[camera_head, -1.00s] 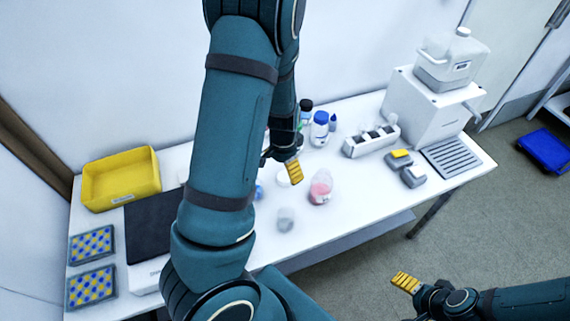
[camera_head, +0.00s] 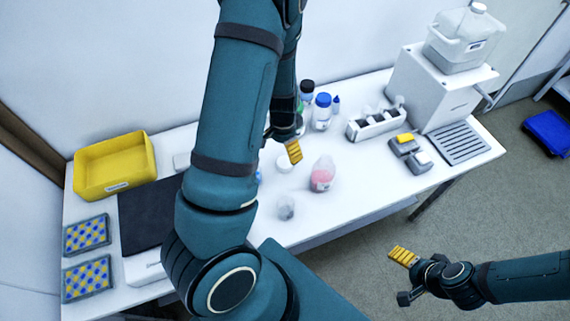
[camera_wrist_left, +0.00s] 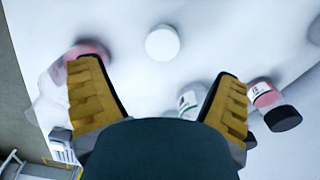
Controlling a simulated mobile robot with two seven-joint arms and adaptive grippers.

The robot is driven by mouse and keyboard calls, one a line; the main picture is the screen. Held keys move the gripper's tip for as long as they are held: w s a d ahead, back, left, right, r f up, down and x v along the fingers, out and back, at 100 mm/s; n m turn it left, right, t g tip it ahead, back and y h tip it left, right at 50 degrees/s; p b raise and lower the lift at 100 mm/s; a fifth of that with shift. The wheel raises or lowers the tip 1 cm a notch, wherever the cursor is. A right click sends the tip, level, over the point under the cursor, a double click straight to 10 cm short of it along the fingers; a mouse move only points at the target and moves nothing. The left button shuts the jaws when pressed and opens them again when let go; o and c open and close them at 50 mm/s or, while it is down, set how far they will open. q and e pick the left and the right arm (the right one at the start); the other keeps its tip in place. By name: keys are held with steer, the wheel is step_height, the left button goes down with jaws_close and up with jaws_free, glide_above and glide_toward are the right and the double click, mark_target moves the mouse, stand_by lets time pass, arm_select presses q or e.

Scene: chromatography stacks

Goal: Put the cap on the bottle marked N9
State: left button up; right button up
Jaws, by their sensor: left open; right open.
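My left gripper (camera_head: 281,150) is open and empty above the table, close to a white round disc (camera_head: 284,162). In the left wrist view the disc (camera_wrist_left: 162,43) lies beyond and between the open fingertips (camera_wrist_left: 158,68); I cannot tell if it is the cap. A blue-capped bottle (camera_head: 322,113) and a black-capped bottle (camera_head: 307,91) stand at the back. No N9 mark is legible. My right gripper (camera_head: 404,276) is open and empty beyond the table's front edge.
A flask of pink liquid (camera_head: 322,176) and a small clear beaker (camera_head: 286,208) stand near the front edge. A white rack (camera_head: 376,124) and a dispenser (camera_head: 433,88) are to the right. A yellow bin (camera_head: 114,165) is left. My left arm hides the table's middle.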

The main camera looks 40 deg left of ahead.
mark_target(284, 163)
arm_select(q)
steer(key=shift+f+b, duration=0.45)
steer(key=shift+f, duration=1.95)
steer(key=f, duration=0.1)
steer(key=f+b, duration=0.1)
steer(key=f, duration=0.3)
steer(key=shift+w+a+f, duration=0.1)
steer(key=shift+w+a, duration=0.1)
steer(key=shift+w, duration=0.1)
steer(key=c, duration=1)
